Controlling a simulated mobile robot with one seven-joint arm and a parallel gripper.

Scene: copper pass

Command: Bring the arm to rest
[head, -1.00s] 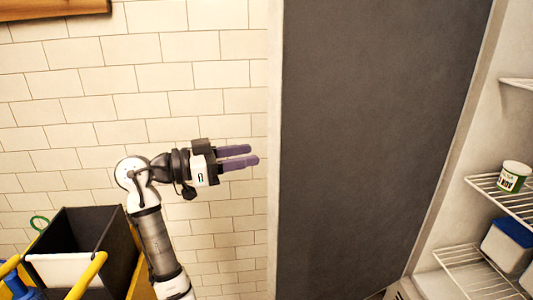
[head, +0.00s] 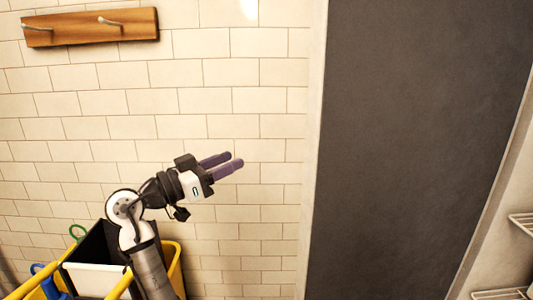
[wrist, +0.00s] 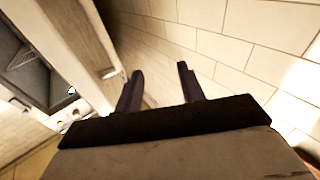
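My gripper (head: 229,160) is held up in front of the tiled wall, pointing right and slightly upward in the head view. Its two purple fingers stand apart with nothing between them. In the wrist view the gripper (wrist: 158,72) also shows a clear gap between the fingertips, and it is empty. My arm is folded, with the forearm rising from the bottom of the head view to the wrist.
A yellow cart (head: 172,262) with a black bin (head: 92,242) stands beside and behind my forearm. A wooden peg rail (head: 130,26) hangs upper left. A dark panel (head: 415,140) is at right, with wire shelves (head: 521,222) at the far right edge.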

